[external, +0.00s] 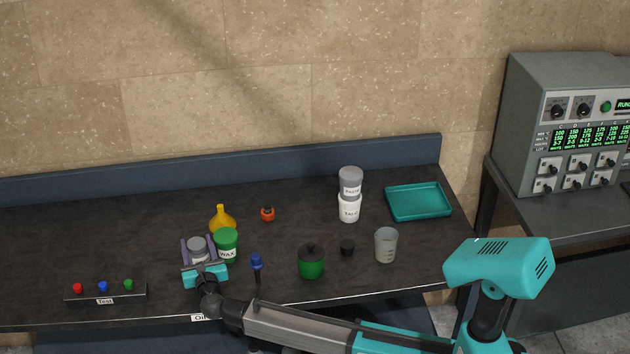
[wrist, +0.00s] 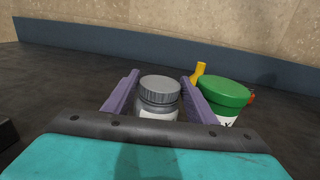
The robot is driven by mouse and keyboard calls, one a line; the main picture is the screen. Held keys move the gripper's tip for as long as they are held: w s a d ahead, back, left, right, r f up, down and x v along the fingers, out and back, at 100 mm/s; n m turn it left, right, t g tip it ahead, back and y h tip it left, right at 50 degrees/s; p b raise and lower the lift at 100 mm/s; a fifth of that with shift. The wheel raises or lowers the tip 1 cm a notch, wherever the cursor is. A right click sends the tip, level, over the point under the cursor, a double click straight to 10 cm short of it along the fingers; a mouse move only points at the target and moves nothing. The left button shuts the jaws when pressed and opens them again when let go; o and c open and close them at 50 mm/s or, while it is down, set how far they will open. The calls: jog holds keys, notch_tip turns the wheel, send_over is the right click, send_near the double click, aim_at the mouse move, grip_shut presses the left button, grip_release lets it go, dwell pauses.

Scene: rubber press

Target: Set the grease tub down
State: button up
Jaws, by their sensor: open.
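A grey-lidded tub (external: 197,245), which I take for the grease tub, appears to stand upright on the dark worktop, left of centre. My gripper (external: 198,240) is open around it, with one purple finger on each side. In the wrist view the tub (wrist: 159,92) sits between the fingers (wrist: 160,90), with a gap showing on both sides. Its white label is mostly hidden by my gripper and cannot be read. Its base is hidden too.
A green-lidded WAX tub (external: 227,243) stands close by my right finger, with a yellow bottle (external: 222,219) behind. A button box (external: 105,291) is front left. A green pot (external: 311,262), beaker (external: 386,246), stacked tubs (external: 349,196) and teal tray (external: 418,202) stand right.

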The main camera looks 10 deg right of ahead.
aim_at(195, 239)
jog(key=shift+w+a, duration=0.2)
jog(key=shift+w, duration=0.95)
jog(key=shift+w+a, duration=0.15)
jog(key=shift+w, duration=1)
jog(key=c, duration=1.1)
jog(key=shift+o, duration=0.2)
jog(key=shift+r, duration=0.15)
notch_tip(195, 239, up, 10)
